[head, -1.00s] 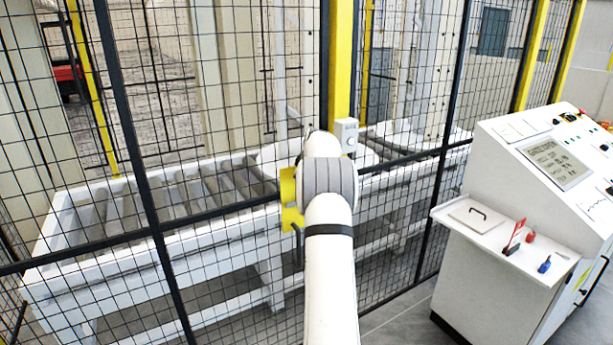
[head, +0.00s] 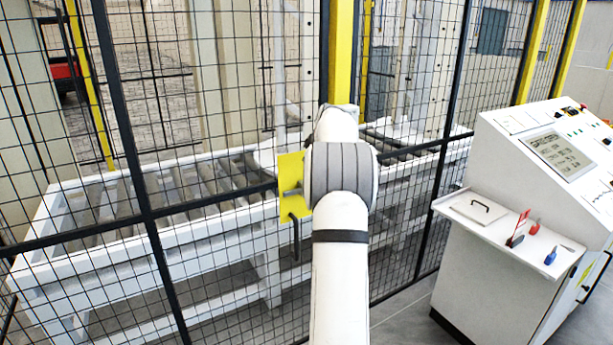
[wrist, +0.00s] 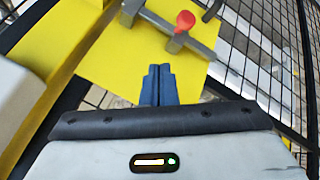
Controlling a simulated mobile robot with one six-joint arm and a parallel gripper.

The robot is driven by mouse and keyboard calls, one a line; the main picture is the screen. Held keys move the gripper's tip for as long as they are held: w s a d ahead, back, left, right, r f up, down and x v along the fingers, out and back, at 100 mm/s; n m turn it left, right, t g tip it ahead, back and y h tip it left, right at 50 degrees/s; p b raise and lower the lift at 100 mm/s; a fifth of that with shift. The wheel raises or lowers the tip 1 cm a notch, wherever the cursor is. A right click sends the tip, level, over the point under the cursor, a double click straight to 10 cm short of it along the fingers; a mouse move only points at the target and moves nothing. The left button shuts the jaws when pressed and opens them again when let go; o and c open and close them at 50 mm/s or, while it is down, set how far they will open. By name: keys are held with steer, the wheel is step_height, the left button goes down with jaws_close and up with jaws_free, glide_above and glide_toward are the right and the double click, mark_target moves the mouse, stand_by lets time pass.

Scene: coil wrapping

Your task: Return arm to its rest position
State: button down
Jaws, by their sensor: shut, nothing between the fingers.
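My arm rises from the bottom of the head view in front of the mesh fence, and its far end and gripper are hidden there behind the arm's own joint. In the wrist view my gripper (wrist: 158,78) is shut and empty, its two dark blue fingers together. The fingers point at a yellow plate (wrist: 130,50) that carries a grey bar latch (wrist: 165,30) with a red round knob (wrist: 185,19). I cannot tell from this view how wide the gap between fingertips and plate is. The yellow plate also shows in the head view (head: 289,172), just left of my arm.
The black mesh fence (head: 148,215) stands directly ahead, with a white roller conveyor (head: 180,270) behind it. A white control console (head: 540,170) stands at the right; its side shelf (head: 475,232) holds a flat plate with a handle and small red and blue items.

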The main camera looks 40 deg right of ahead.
steer(key=s+d+r, duration=0.2)
steer(key=s+r, duration=0.1)
steer(key=r, duration=0.2)
steer(key=shift+s+d+b, duration=0.25)
steer(key=shift+d+b, duration=0.05)
steer(key=s+a+m+g+y, duration=0.1)
steer(key=s+a, duration=0.2)
steer(key=a, duration=0.8)
steer(key=s+a+m, duration=0.1)
steer(key=s+a, duration=0.2)
steer(key=a, duration=0.7)
steer(key=s+a+m+g+y, duration=0.1)
steer(key=s+a, duration=0.2)
steer(key=a, duration=0.8)
steer(key=s+a+f, duration=0.4)
steer(key=s+a, duration=0.1)
steer(key=s, duration=0.2)
steer(key=s+a+f+m+g, duration=0.1)
steer(key=s+a+f, duration=0.3)
steer(key=s, duration=0.4)
steer(key=s+a+f, duration=0.4)
steer(key=s+a, duration=0.2)
steer(key=s, duration=0.1)
steer(key=shift+s+a+m+g, duration=0.15)
steer(key=shift+a+m+g, duration=0.1)
steer(key=shift+m+g, duration=0.15)
